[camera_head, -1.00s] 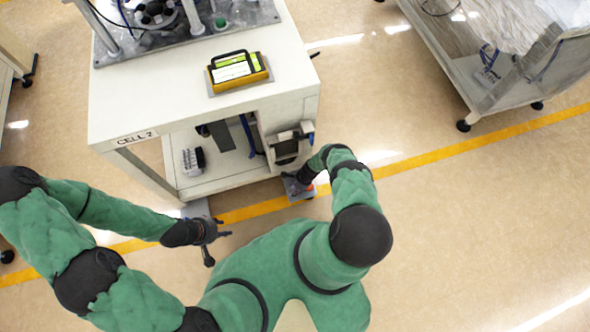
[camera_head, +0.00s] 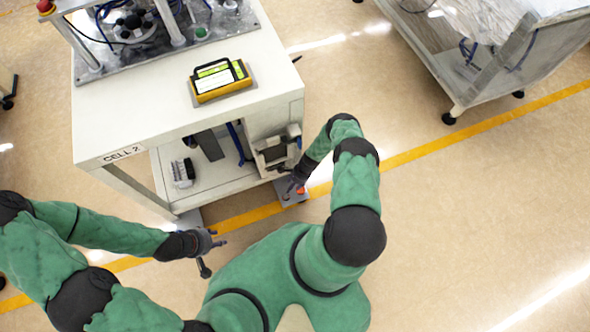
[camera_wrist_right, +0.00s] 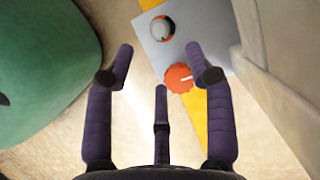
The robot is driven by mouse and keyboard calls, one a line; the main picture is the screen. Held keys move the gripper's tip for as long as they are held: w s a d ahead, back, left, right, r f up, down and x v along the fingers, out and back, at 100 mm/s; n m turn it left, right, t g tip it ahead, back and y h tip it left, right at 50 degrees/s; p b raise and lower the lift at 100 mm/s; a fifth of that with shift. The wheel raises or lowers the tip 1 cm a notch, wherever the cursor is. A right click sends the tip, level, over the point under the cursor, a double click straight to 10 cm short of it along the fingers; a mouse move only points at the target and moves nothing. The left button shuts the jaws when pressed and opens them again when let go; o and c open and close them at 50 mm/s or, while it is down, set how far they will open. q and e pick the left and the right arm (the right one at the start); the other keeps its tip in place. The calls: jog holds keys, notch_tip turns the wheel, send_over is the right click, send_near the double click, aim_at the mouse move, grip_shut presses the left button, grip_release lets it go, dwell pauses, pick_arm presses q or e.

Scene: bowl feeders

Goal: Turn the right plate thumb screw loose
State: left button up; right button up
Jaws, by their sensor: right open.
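The right plate (camera_head: 292,195) is a grey plate at floor level by the cart's front right foot. In the right wrist view, the plate (camera_wrist_right: 205,28) carries an orange lobed thumb screw (camera_wrist_right: 179,78) with a pale mark. A round metal part with an orange edge (camera_wrist_right: 162,28) is also on it. The thumb screw shows as an orange spot in the head view (camera_head: 300,190). My right gripper (camera_wrist_right: 160,65) is open and empty, its fingers apart; one fingertip overlaps the plate beside the screw in view. My left gripper (camera_head: 211,253) is open and empty over the floor.
The white CELL 2 cart (camera_head: 130,130) stands directly behind the plate. A yellow handheld panel (camera_head: 221,81) lies on its top. Yellow floor tape (camera_head: 420,148) runs past the plate. Another cart (camera_head: 470,80) stands at upper right. The floor to the right is open.

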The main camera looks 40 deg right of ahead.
jog(key=shift+v, duration=1.4)
